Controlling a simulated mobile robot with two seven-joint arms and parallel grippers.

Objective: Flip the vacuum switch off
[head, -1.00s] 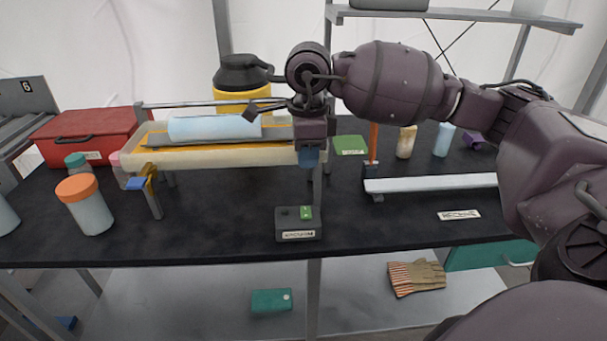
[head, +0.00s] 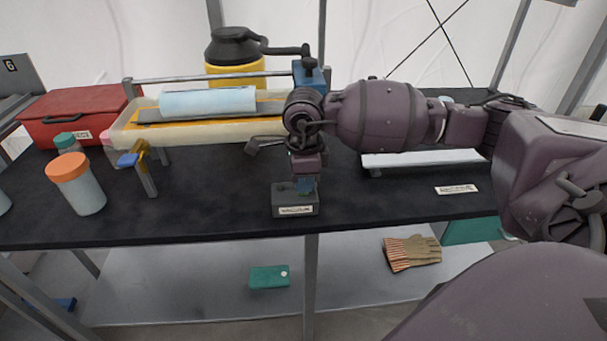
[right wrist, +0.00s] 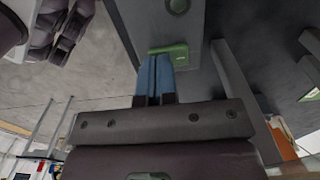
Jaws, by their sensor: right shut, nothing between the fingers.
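The vacuum switch box (head: 295,201) is a small dark grey box with a white label on its front, standing near the front edge of the black table. My right gripper (head: 306,186) is shut and empty, with blue fingers pointing down at the box top. It also shows in the right wrist view (right wrist: 156,60). The fingers hide most of the switch in the head view; I cannot tell whether they touch it. My left gripper is not in view.
A cream tray (head: 215,132) with a light blue roll (head: 208,101) stands behind at left. A red case (head: 78,115) and an orange-lidded jar (head: 78,184) are further left. A white bar (head: 422,158) lies at right. The table around the box is clear.

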